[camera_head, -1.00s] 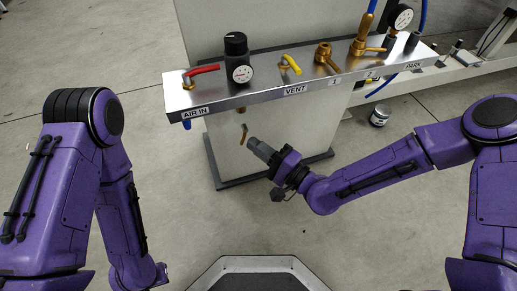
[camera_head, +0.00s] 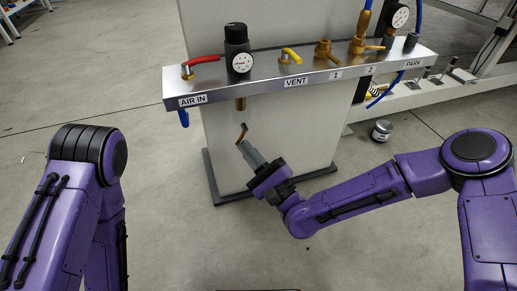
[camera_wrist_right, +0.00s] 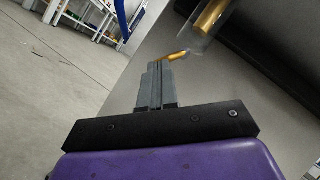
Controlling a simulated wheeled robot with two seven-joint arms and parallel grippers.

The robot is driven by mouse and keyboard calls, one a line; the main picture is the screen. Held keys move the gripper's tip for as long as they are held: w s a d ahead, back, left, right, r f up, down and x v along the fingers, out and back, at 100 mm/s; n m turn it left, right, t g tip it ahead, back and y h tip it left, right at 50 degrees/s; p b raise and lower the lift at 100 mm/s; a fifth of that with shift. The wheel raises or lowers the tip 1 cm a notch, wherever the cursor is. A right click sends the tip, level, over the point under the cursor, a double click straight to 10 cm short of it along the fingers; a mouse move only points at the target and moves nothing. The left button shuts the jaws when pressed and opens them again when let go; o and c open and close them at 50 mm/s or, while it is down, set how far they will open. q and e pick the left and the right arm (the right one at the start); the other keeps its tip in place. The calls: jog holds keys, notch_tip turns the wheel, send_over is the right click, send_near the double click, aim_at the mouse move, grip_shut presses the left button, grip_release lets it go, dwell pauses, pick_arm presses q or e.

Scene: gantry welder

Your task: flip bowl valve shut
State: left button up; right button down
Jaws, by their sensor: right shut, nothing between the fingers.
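The bowl valve's small brass lever (camera_head: 242,133) hangs below the bowl (camera_head: 240,104), under the left part of the metal shelf. My right gripper (camera_head: 246,148) is shut and empty, its fingertips right at the lever's lower end. In the right wrist view, the brass lever (camera_wrist_right: 176,56) lies just beyond the closed fingertips (camera_wrist_right: 155,66), at the foot of the clear bowl (camera_wrist_right: 208,30). I cannot tell whether they touch. My left arm shows at the left, but its gripper is out of view.
The shelf (camera_head: 320,79) carries a red lever (camera_head: 205,59), a gauge (camera_head: 242,63), a yellow lever (camera_head: 291,54) and brass fittings. A pale column (camera_head: 290,130) stands behind the valve. A small jar (camera_head: 381,131) is on the floor to the right. Floor in front is clear.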

jog(key=shift+a, duration=0.35)
pick_arm(q)
jog(key=shift+s+a+f, duration=0.1)
jog(key=shift+s+a, duration=0.05)
jog(key=shift+a, duration=0.05)
pick_arm(e)
jog(key=shift+a, duration=0.25)
jog(key=shift+s+a+r, duration=0.15)
jog(key=shift+a+r, duration=0.1)
jog(key=shift+a, duration=0.05)
pick_arm(q)
jog(key=shift+s+d+r, duration=0.2)
jog(key=shift+r, duration=0.05)
pick_arm(e)
jog(key=shift+s+a+r, duration=0.1)
jog(key=shift+a+r, duration=0.05)
jog(key=shift+a, duration=0.2)
pick_arm(q)
jog(key=shift+f, duration=0.15)
